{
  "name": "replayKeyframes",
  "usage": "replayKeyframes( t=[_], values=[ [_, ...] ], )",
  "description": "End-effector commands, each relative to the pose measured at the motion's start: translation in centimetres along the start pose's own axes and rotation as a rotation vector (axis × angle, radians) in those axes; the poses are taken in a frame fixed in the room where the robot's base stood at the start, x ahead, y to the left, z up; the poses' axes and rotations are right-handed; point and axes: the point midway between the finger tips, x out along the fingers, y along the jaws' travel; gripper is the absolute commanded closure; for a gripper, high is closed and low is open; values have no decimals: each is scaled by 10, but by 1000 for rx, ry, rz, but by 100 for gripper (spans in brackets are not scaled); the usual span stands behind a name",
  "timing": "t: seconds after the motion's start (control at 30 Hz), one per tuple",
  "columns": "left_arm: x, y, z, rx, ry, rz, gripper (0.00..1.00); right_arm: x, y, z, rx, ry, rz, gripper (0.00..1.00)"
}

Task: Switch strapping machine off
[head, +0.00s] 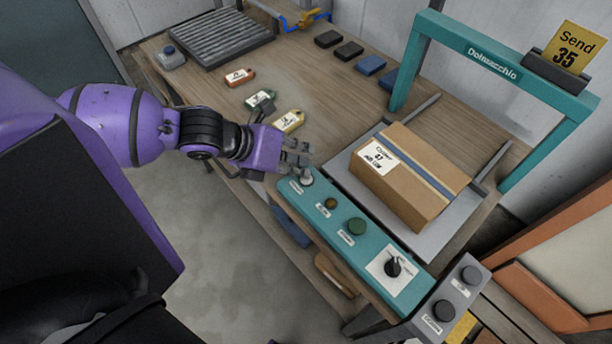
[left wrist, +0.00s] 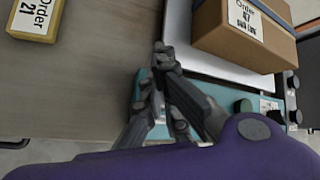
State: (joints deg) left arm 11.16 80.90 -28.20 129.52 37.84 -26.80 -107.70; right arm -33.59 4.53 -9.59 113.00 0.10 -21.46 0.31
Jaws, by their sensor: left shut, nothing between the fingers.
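The strapping machine has a teal arch (head: 455,45) over a grey plate and a teal control panel (head: 335,240) along its front. A light round knob (head: 304,178) sits at the panel's left end, then a small brown button (head: 330,204), a green button (head: 356,226) and a black rotary switch (head: 393,266) on a white plate. My left gripper (head: 298,156) is shut and empty, right at the light knob; I cannot tell whether it touches. In the left wrist view its fingers (left wrist: 160,62) lie over the panel's end and hide the knob. My right gripper is not in view.
A strapped cardboard box (head: 412,177) sits on the machine's plate. A grey box with two black buttons (head: 452,300) stands at the panel's right end. Tags (head: 289,122), black and blue blocks (head: 370,65) and a roller rack (head: 220,38) are on the wooden table.

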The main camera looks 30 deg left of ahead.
Motion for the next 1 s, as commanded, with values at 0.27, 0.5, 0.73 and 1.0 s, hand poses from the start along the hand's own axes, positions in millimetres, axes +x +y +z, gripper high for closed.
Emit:
replayKeyframes(
  t=[0.27, 0.5, 0.73, 1.0],
  values=[
    [-6, -4, 5, 1, -1, 0, 100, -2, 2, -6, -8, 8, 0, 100],
    [-6, -4, 4, -1, 1, 0, 100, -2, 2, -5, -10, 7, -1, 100],
    [-19, -14, 16, 6, -5, -2, 100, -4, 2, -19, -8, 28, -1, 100],
    [-38, -28, 29, 4, -4, 0, 100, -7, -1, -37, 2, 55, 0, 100]
  ],
)
